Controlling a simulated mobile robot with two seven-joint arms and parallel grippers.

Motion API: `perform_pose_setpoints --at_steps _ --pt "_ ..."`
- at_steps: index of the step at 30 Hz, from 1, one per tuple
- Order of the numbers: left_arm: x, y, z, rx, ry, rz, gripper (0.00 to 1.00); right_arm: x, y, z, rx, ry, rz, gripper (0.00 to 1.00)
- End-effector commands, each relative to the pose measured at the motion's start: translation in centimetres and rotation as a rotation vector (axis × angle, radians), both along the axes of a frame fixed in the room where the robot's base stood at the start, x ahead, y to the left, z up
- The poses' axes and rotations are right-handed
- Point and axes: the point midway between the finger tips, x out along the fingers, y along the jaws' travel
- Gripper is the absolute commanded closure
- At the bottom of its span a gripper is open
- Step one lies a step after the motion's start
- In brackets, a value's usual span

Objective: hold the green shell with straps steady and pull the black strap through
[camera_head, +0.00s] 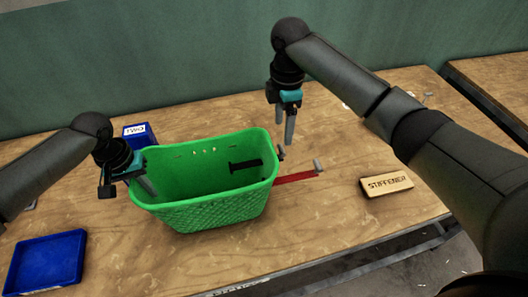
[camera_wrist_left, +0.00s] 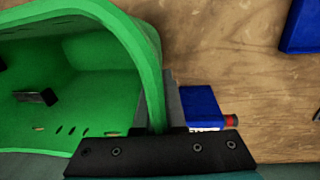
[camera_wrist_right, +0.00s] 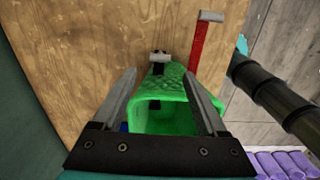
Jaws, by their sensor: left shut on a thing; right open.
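The green shell (camera_head: 205,210) is an open basket standing upright on the table. A black strap (camera_head: 245,165) shows inside its right wall, and a black piece with a grey tab (camera_wrist_right: 159,58) sticks out on the outside. A red strap (camera_head: 295,178) with a grey end tab lies out to the right of the shell. My left gripper (camera_head: 147,184) is shut on the shell's left rim; in the left wrist view the rim (camera_wrist_left: 152,75) passes between its fingers. My right gripper (camera_head: 283,128) is open and empty, above and behind the shell's right end.
A blue box (camera_head: 138,135) with a label stands behind the shell's left end. A blue tray (camera_head: 45,262) lies at the front left. A wooden block marked STIFFENER (camera_head: 386,184) lies to the right. The table (camera_head: 330,220) between shell and block is mostly clear.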

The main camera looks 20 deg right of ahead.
Motion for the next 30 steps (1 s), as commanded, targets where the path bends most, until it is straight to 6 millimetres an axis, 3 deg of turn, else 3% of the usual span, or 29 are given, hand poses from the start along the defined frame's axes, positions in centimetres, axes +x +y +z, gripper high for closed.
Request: perform_pose_setpoints --at_steps 15,21,30 --pt "0.0 0.0 -0.1 0.001 0.0 0.0 1.0 0.0 0.0 -7.5 0.001 0.002 -0.002 0.25" --pt "0.0 0.0 -0.1 0.001 0.0 0.0 1.0 0.0 0.0 -8.8 0.001 0.001 -0.001 0.25" --pt "0.0 0.0 -0.1 0.001 0.0 0.0 1.0 0.0 0.0 -9.1 0.001 -0.001 -0.001 0.25"
